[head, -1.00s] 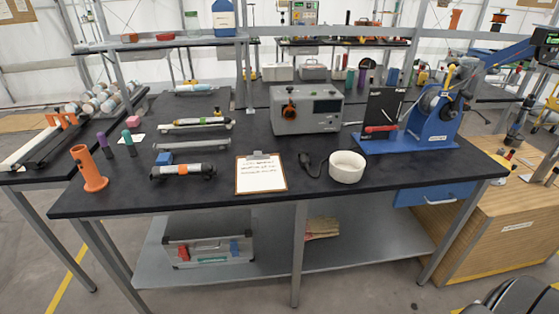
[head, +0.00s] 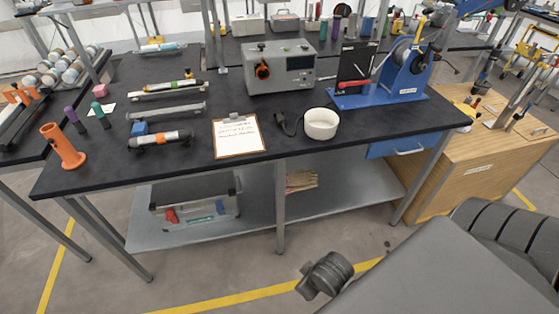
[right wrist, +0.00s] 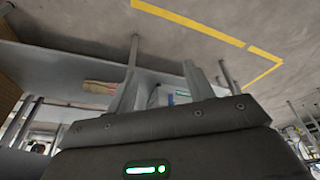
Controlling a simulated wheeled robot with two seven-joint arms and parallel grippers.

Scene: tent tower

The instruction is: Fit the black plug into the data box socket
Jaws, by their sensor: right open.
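The black plug (head: 289,123) lies with its dark cable on the black tabletop, between a clipboard and a white bowl. The data box (head: 293,83) is a grey box with a dark display, standing behind the plug. An orange and black round fitting (head: 262,71) sits on its front; I cannot tell if this is the socket. My right gripper (right wrist: 162,88) shows in the right wrist view with its two fingers apart and nothing between them. It is away from the plug, with the floor and the bench's lower shelf beyond it. My left gripper is not in view.
The clipboard (head: 239,136) and white bowl (head: 321,123) flank the plug. A blue reel stand (head: 400,85) stands at the right. An orange holder (head: 63,146) and several tubes are at the left. My arm fills the lower right, in front of the bench.

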